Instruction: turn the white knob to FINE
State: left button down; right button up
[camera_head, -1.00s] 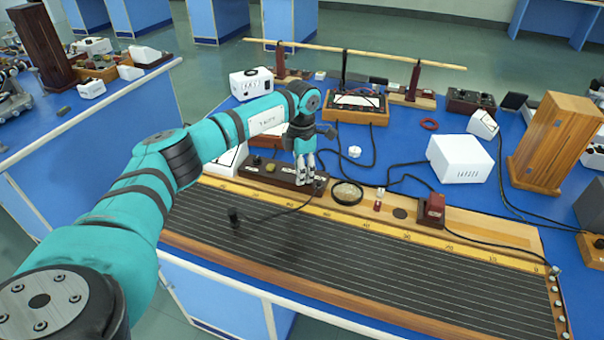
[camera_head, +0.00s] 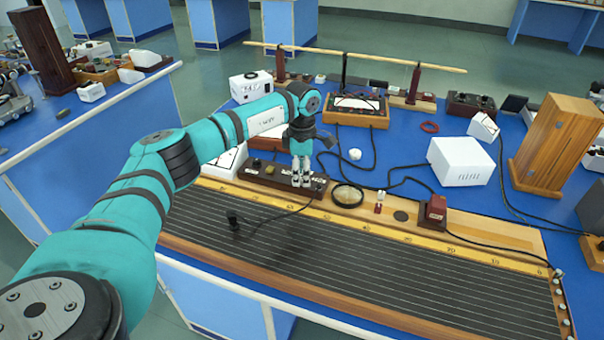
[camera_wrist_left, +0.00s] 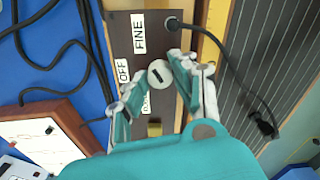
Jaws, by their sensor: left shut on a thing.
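The white knob (camera_wrist_left: 159,74) is a small round disc with a black mark, on a dark brown box (camera_head: 259,168) at the back edge of the long wired board. The wrist view shows the labels FINE (camera_wrist_left: 139,33) and OFF (camera_wrist_left: 123,71) beside it, and a third label partly hidden by a finger. My left gripper (camera_head: 301,184) points down at the box. In the left wrist view its fingers (camera_wrist_left: 152,84) stand on either side of the knob, shut on it. In the head view the fingers hide the knob. My right gripper is not in view.
The long wired board (camera_head: 350,260) fills the front of the bench. A black lead plugs into the box beside FINE. A magnifier ring (camera_head: 347,195) lies just right of the gripper. A white box (camera_head: 460,161) and wooden block (camera_head: 556,143) stand further right.

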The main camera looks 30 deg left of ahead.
pick_arm(q)
jog(key=c, duration=1.1)
grip_release()
jog(key=shift+o, duration=0.2)
notch_tip(320, 180, up, 12)
